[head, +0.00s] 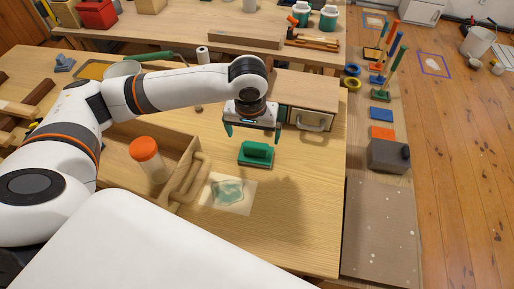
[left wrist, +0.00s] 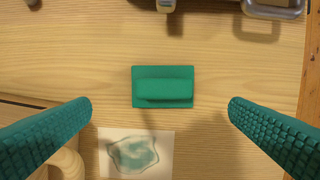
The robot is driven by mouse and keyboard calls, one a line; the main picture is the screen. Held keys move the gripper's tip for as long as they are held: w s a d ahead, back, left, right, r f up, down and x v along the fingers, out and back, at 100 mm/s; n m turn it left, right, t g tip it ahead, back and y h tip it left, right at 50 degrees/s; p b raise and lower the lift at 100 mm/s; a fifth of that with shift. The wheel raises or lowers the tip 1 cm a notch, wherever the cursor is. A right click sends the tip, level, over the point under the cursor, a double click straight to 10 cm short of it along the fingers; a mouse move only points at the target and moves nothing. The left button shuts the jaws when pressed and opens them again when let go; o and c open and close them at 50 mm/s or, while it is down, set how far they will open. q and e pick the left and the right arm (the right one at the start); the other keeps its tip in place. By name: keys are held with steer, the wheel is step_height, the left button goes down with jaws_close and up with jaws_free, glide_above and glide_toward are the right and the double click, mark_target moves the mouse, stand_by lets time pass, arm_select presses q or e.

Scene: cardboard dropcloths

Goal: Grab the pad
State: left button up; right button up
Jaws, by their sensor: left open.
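The green pad (head: 256,153) lies on the wooden table, a flat block with a raised grip along its top. In the left wrist view the pad (left wrist: 163,87) is near the middle, just beyond the line between the fingertips. My left gripper (head: 252,131) is open above the table, its fingers pointing down, over and slightly behind the pad. Its two green fingers (left wrist: 160,108) are spread wider than the pad and do not touch it. Nothing is between them at their height. My right gripper is not in view.
A sheet with a teal stain (head: 229,193) lies in front of the pad. An open wooden box (head: 188,165) with an orange-lidded jar (head: 147,157) stands to the left. A small cabinet with a metal handle (head: 309,122) stands close behind right. The table right of the pad is clear.

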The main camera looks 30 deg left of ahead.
mark_target(256, 145)
arm_select(q)
steer(key=f, duration=0.3)
steer(key=w+f, duration=0.1)
steer(key=f, duration=0.2)
steer(key=w+f, duration=0.1)
steer(key=f, duration=0.2)
steer(key=shift+a+f, duration=0.1)
steer(key=shift+f, duration=0.05)
steer(key=shift+s, duration=0.1)
steer(key=shift+c, duration=0.2)
steer(key=c, duration=0.8)
